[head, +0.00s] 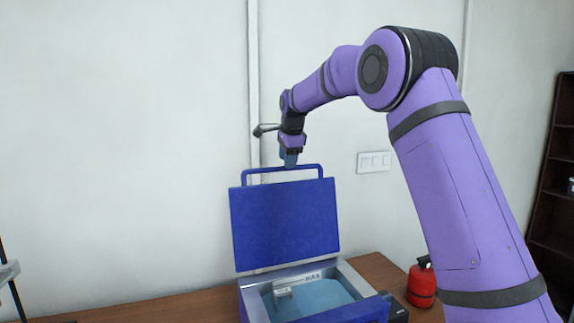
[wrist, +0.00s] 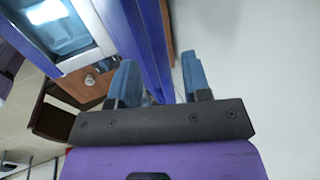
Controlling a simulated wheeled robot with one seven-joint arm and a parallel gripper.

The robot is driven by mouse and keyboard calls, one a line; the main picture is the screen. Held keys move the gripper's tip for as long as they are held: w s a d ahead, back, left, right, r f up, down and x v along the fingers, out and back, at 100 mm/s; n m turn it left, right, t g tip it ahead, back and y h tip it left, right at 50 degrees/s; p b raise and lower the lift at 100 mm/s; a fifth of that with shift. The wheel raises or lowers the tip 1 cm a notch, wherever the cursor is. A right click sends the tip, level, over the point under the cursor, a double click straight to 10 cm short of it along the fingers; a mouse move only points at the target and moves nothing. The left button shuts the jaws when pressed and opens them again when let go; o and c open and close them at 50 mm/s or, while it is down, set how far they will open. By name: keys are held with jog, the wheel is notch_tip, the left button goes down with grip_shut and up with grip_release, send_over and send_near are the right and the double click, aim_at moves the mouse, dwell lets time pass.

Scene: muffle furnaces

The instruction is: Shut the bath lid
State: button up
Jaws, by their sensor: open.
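The bath (head: 252,303) stands on the wooden table with its blue lid (head: 285,222) raised upright at the back. A blue bar handle (head: 250,176) runs along the lid's top edge. My gripper (head: 290,160) is at the top of the lid, pointing down at the handle. In the wrist view, my gripper's two blue fingers (wrist: 160,85) are apart, with the blue lid (wrist: 148,40) running between them. Whether the fingers touch the handle I cannot tell. The open bath basin (wrist: 60,28) shows at upper left in the wrist view.
A red canister (head: 422,285) stands on the wooden table (head: 375,268) to the right of the bath. A white wall with a switch plate (head: 374,162) is behind. A dark shelf (head: 553,190) stands at far right. The space above the basin is clear.

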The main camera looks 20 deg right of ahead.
jog(key=shift+x, duration=1.1)
grip_shut()
jog(key=shift+s, duration=0.1)
